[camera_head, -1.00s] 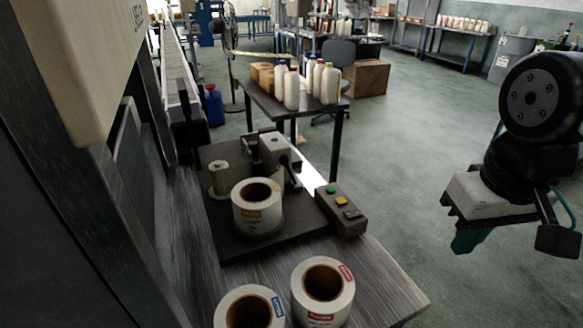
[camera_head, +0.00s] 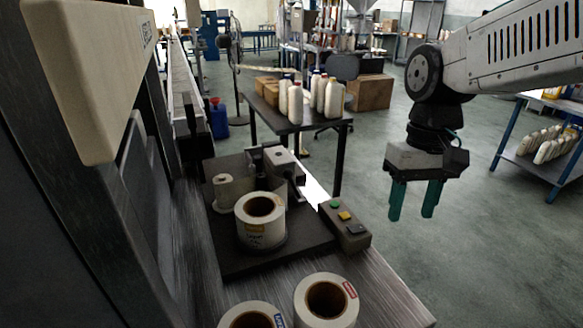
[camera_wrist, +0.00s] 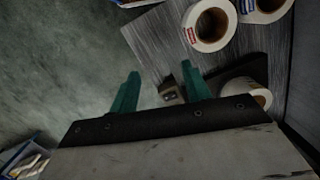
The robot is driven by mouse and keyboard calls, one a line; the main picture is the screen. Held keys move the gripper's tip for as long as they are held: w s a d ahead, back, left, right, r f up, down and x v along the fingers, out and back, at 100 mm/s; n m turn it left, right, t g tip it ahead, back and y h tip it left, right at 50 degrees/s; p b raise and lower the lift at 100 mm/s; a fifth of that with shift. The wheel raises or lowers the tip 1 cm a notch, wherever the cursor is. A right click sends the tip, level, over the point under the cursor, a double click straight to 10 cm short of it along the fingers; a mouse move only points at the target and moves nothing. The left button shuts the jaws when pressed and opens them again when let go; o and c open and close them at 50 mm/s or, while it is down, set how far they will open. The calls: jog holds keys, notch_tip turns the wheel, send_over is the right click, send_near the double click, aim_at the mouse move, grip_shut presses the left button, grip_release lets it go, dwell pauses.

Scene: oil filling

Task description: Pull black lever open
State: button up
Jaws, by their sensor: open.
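The labeling machine (camera_head: 264,160) stands on a dark base plate at the far end of the grey bench, with a label roll (camera_head: 261,222) in front of it. A small dark part (camera_head: 299,188) sticks out at the machine's right side; I cannot tell whether it is the black lever. My gripper (camera_head: 411,214) hangs to the right of the bench, over the floor, clear of the machine. Its two green fingers point down, apart and empty. The wrist view shows the fingers (camera_wrist: 160,72) with nothing between them.
A button box (camera_head: 345,226) with green and yellow buttons sits on the bench's right edge. Loose label rolls (camera_head: 326,301) stand at the near end. A small table (camera_head: 295,122) with several white bottles is behind.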

jog(key=w+a+f+n+g, duration=0.1)
jog(key=w+a, duration=0.2)
jog(key=w, duration=0.5)
jog(key=w+a+f+n, duration=0.1)
jog(key=w+a, duration=0.1)
jog(key=w, duration=0.5)
jog(key=n+g+y, duration=0.1)
jog(key=n+y, duration=0.2)
jog(key=n, duration=0.3)
send_over(291, 166)
jog(key=s+d, duration=0.1)
jog(key=d, duration=0.1)
notch_tip(291, 166, down, 4)
jog(key=x, duration=0.7)
jog(key=shift+s+a+f, duration=0.1)
jog(key=shift+s+a, duration=0.05)
jog(key=shift+a, duration=0.05)
grip_shut()
